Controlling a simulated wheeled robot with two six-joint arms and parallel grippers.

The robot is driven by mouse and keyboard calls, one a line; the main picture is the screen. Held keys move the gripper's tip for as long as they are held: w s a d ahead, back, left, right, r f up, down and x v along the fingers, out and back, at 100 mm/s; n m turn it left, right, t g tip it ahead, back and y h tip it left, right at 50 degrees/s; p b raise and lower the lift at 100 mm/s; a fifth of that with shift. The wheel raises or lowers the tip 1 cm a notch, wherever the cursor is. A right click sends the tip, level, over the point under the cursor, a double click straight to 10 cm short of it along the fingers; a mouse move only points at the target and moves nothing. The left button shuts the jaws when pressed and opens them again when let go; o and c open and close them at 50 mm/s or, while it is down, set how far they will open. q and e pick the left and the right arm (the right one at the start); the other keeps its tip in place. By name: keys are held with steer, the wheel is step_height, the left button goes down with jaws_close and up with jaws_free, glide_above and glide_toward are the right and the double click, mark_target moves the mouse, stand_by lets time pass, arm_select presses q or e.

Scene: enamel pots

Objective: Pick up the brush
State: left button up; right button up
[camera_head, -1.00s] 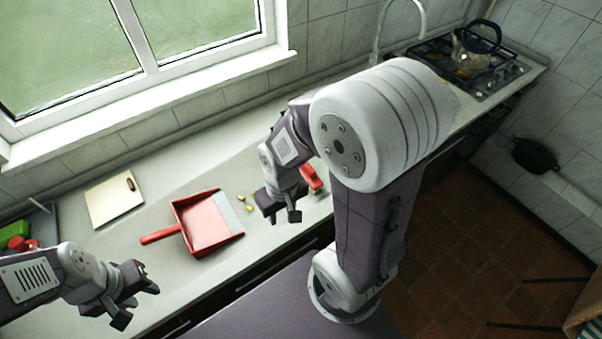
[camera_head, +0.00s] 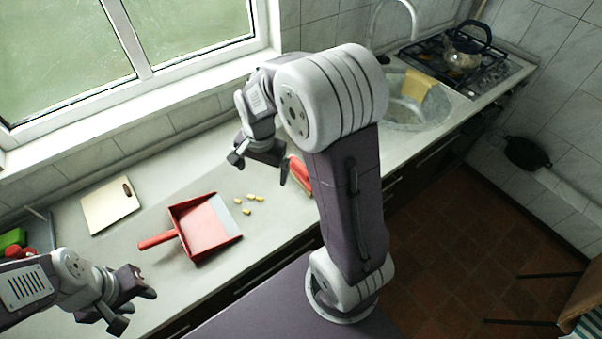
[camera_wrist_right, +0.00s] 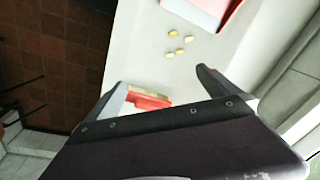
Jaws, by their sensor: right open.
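The brush (camera_head: 299,172), red with a pale side, lies on the counter and is partly hidden behind my right arm. In the right wrist view the brush (camera_wrist_right: 148,101) shows just beyond the gripper, its lower part hidden by the gripper body. My right gripper (camera_head: 260,167) is open and empty, above the counter to the left of the brush. The open fingers also show in the right wrist view (camera_wrist_right: 161,80). My left gripper (camera_head: 135,309) is open and empty over the front left of the counter.
A red dustpan (camera_head: 206,228) lies on the counter between the grippers. Several yellow crumbs (camera_head: 249,210) lie to its right. A cutting board (camera_head: 108,207) is at the back left. A sink (camera_head: 408,112) and a stove with a kettle (camera_head: 466,50) are at the right.

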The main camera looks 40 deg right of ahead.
steer(key=w+d+m+p, duration=0.2)
steer(key=w+d+m, duration=0.3)
steer(key=w+d, duration=0.3)
steer(key=m+g+p, duration=0.2)
glide_above(301, 165)
steer(key=f, duration=0.6)
steer(key=shift+w+d+f, duration=0.1)
steer(key=shift+d+f, duration=0.1)
steer(key=shift+d+b, duration=0.2)
steer(key=shift+b, duration=0.1)
steer(key=shift+s+a+f, duration=0.15)
steer(key=shift+s, duration=0.1)
steer(key=f, duration=0.1)
steer(key=f+p, duration=0.1)
steer(key=f, duration=0.1)
steer(key=shift+w+a+f, duration=0.1)
steer(key=shift+w+a, duration=0.05)
steer(key=shift+a, duration=0.05)
steer(key=shift+d+f, duration=0.1)
steer(key=shift+f, duration=0.1)
steer(key=f+p, duration=0.1)
steer(key=f, duration=0.1)
steer(key=f+p, duration=0.1)
steer(key=f, duration=0.1)
steer(key=shift+a+f, duration=0.2)
steer(key=shift+f, duration=0.3)
steer(key=c, duration=1.1)
